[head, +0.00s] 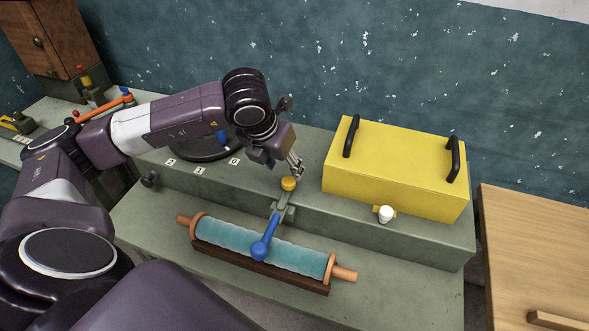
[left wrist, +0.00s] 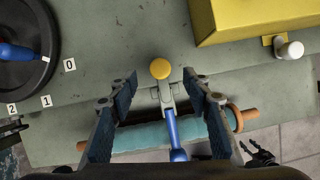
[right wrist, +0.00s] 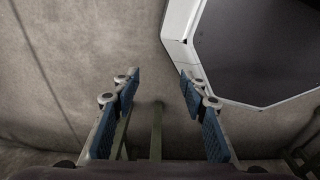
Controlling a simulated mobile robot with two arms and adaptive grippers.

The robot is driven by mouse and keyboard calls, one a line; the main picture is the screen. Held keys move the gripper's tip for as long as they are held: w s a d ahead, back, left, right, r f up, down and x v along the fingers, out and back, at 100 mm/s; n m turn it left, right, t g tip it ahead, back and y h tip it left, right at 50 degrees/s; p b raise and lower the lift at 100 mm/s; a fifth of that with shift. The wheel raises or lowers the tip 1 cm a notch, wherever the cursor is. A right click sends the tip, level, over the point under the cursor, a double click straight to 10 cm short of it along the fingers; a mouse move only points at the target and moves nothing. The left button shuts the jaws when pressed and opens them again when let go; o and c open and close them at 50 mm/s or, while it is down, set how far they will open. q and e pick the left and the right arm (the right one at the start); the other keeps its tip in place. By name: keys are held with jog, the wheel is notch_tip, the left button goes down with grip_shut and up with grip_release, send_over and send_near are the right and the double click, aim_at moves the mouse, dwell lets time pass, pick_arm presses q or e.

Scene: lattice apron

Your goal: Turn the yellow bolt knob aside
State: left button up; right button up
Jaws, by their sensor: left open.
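The yellow bolt knob (head: 289,183) is a small round knob on the raised ledge of the green bench, just behind a grey bracket (head: 283,210) with a blue-handled lever (head: 265,247). My left gripper (head: 296,168) is above and slightly behind the knob in the head view. In the left wrist view my left gripper (left wrist: 160,82) is open, and the yellow knob (left wrist: 160,68) shows between and just beyond its fingertips, not held. My right gripper (right wrist: 157,78) is open and empty in the right wrist view, away from the bench.
A teal roller (head: 300,256) with orange ends lies in front of the ledge. A yellow box (head: 395,170) with black handles and a white knob (head: 385,213) stands to the right. A dark dial (left wrist: 22,50) with numbered tags is at left. A wooden cabinet (head: 530,250) stands at far right.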

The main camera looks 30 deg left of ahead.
aim_at(288, 180)
pick_arm(q)
jog(key=f, duration=0.1)
jog(key=f+p, duration=0.1)
jog(key=f, duration=0.1)
jog(key=shift+w+f, duration=0.2)
jog(key=shift+f, duration=0.05)
jog(key=shift+x, duration=1.05)
jog(key=shift+w+f, duration=0.25)
jog(key=shift+w, duration=0.05)
jog(key=c, duration=1.2)
jog(key=shift+o, duration=0.2)
pick_arm(e)
jog(key=shift+s+d+r, duration=0.1)
jog(key=shift+s+r, duration=0.25)
jog(key=shift+s, duration=0.25)
jog(key=shift+s+d+r, duration=0.1)
jog(key=shift+s+r, duration=0.25)
jog(key=shift+s, duration=0.25)
